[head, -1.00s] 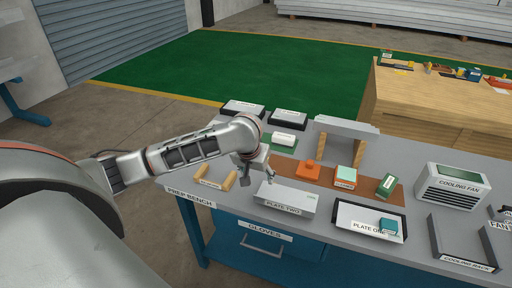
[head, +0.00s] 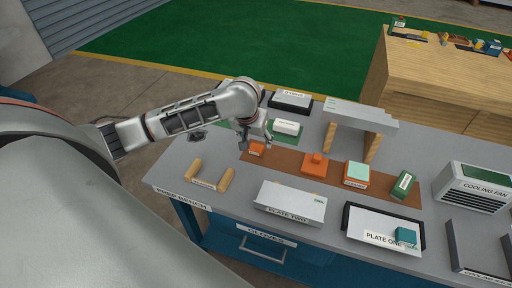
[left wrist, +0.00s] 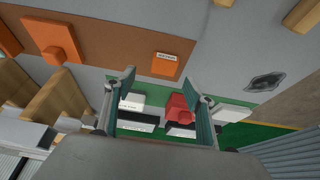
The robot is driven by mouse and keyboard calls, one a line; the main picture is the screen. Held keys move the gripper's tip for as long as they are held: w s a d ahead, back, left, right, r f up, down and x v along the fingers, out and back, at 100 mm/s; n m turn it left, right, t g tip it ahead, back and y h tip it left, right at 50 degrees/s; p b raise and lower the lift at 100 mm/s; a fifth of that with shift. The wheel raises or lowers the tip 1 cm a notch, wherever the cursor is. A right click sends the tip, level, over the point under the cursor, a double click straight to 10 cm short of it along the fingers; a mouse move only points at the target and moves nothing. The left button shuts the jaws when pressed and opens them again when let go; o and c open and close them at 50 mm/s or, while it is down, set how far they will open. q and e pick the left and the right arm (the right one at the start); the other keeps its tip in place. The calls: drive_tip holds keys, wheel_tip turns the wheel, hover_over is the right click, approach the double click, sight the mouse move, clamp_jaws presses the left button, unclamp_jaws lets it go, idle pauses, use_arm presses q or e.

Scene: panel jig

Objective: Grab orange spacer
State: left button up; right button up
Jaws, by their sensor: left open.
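A small orange block (head: 257,149) with a white label lies at the left end of the brown mat. In the left wrist view this labelled orange block (left wrist: 165,65) lies just beyond my open fingertips. I cannot read its label. A second orange block with a raised knob (head: 316,164) sits further right on the mat, and it also shows at upper left in the left wrist view (left wrist: 52,42). My left gripper (head: 256,140) is open and empty, above and close to the labelled block. My right gripper is not in view.
An orange block with a mint top (head: 356,174) and a green block (head: 403,184) share the brown mat (head: 285,162). A grey bridge on wooden legs (head: 360,116) stands behind. White plate two (head: 290,202) and a wooden-pegged holder (head: 208,178) stand in front. A red piece (left wrist: 180,107) shows between my fingers.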

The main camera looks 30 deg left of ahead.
sight(256, 147)
use_arm(q)
drive_tip(key=x, duration=0.6)
drive_tip(key=shift+a, duration=0.4)
drive_tip(key=c, duration=1.2)
